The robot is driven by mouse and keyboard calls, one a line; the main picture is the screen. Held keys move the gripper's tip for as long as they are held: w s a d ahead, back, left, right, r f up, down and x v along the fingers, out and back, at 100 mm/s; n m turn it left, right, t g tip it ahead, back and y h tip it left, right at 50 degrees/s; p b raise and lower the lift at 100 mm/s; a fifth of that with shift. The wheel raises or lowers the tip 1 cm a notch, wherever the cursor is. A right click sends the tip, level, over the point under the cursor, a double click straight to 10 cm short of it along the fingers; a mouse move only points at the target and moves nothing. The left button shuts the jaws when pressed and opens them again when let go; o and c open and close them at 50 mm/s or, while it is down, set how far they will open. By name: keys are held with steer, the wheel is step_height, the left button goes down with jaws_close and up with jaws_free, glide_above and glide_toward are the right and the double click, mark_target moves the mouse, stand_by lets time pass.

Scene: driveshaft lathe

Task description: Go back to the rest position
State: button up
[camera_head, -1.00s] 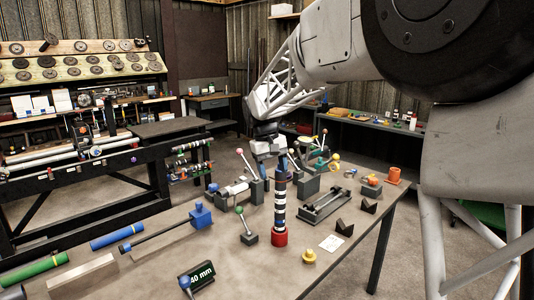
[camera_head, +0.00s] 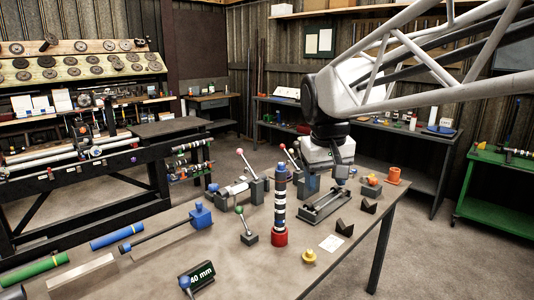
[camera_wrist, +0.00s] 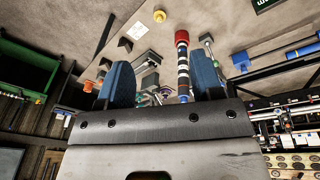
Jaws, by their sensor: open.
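My gripper (camera_head: 342,174) is above the right rear part of the workbench (camera_head: 300,262), over the grey rectangular fixture. In the wrist view my gripper (camera_wrist: 163,85) shows two blue fingers spread wide apart, with nothing gripped between them. A driveshaft (camera_head: 280,205) with black and white bands and a red end stands upright on the bench, left of my gripper and apart from it. It also shows in the wrist view, beyond the fingers (camera_wrist: 183,65).
The grey fixture (camera_head: 326,204) and black V-blocks (camera_head: 345,227) lie near the bench's right side. Lever fixtures (camera_head: 248,235), a yellow knob (camera_head: 309,256) and an orange part (camera_head: 393,176) stand around. A green cart (camera_head: 495,190) is at the right. The floor between is clear.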

steer(key=s+d+f+m+t, duration=0.1)
steer(key=s+d+f+t, duration=0.15)
steer(key=s, duration=0.95)
steer(key=s+d+f+m+t, duration=0.1)
steer(key=s+d+f, duration=0.2)
steer(key=s, duration=0.8)
step_height(320, 180, down, 9)
steer(key=g, duration=0.3)
steer(key=shift+w+d, duration=0.3)
steer(key=shift+w, duration=0.15)
